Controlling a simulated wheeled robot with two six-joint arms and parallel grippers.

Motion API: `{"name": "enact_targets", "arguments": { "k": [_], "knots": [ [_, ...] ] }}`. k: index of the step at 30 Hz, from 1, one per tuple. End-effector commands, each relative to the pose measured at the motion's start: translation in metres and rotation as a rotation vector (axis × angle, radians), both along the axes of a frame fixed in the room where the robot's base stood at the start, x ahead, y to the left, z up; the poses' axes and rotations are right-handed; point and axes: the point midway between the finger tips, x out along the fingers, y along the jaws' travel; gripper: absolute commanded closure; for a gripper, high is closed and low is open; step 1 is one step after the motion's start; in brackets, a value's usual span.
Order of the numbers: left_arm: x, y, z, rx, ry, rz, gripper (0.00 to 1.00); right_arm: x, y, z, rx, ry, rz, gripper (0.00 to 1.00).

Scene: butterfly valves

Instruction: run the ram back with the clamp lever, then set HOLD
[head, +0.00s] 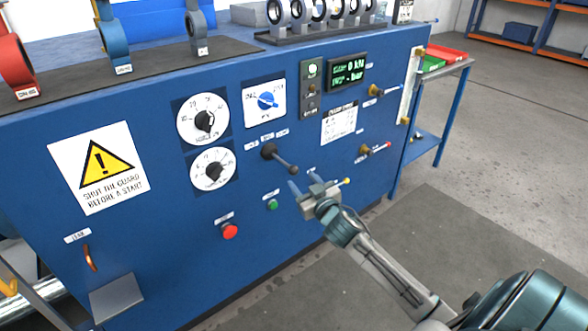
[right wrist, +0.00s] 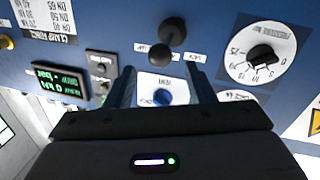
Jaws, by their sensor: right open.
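The black clamp lever (head: 281,161) sticks out of the blue panel front, its ball end toward the lower right in the head view. It also shows at the top of the right wrist view (right wrist: 172,35). Small labels surround its boss; I cannot read them all. My right gripper (head: 305,185) is open and empty, just below and right of the ball in the head view. In the right wrist view its two fingers (right wrist: 163,88) stand apart, with a blue selector knob (right wrist: 161,96) behind the gap. The lever lies beyond the fingertips, not between them. My left gripper is not in view.
A green display (head: 347,73) reads 0 kN on its upper line. Two dials (head: 203,121) lie left of the selector. Green (head: 272,204) and red (head: 230,231) buttons sit below the lever. Small valves (head: 366,150) project at right. Valve bodies (head: 113,40) stand on top.

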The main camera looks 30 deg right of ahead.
Motion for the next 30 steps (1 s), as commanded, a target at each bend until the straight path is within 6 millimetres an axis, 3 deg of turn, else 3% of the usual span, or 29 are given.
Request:
{"name": "enact_targets", "arguments": {
  "k": [3,10,23,30],
  "knots": [
    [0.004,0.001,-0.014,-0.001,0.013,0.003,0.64,0.023,-0.003,0.003,0.004,-0.002,-0.002,0.51],
    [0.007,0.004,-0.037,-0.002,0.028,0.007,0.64,0.055,-0.007,0.001,0.001,0.000,-0.001,0.51],
    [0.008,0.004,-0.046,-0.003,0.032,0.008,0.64,0.065,-0.007,0.000,0.000,0.000,0.001,0.51],
    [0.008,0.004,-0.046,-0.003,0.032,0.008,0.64,0.065,-0.007,0.000,0.000,0.000,0.001,0.96]
  ]
}}
